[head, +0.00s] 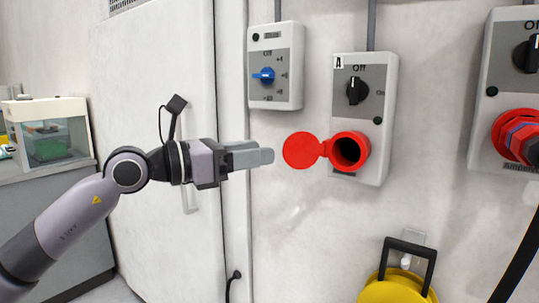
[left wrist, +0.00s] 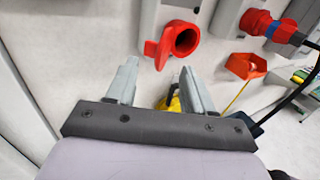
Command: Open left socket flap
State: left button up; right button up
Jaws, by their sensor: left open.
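The left socket (head: 349,151) is red and round, at the bottom of the grey switch box marked A. Its round red flap (head: 302,150) stands swung out to the left, and the dark socket mouth is uncovered. In the left wrist view the socket (left wrist: 184,39) and its flap (left wrist: 158,52) show just beyond my fingers. My left gripper (head: 270,156) is left of the flap in the head view, with a small gap between. Its fingers are apart and empty in the left wrist view (left wrist: 159,68). My right gripper is not in view.
A box with a blue knob (head: 275,75) hangs up and left. A right-hand box (head: 488,120) holds a red plug with a black cable. A yellow object with a black handle (head: 398,288) is below. A white door (head: 165,120) and a glass tank (head: 52,130) are left.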

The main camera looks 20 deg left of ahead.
pick_arm(q)
jog(key=shift+s+a, duration=0.45)
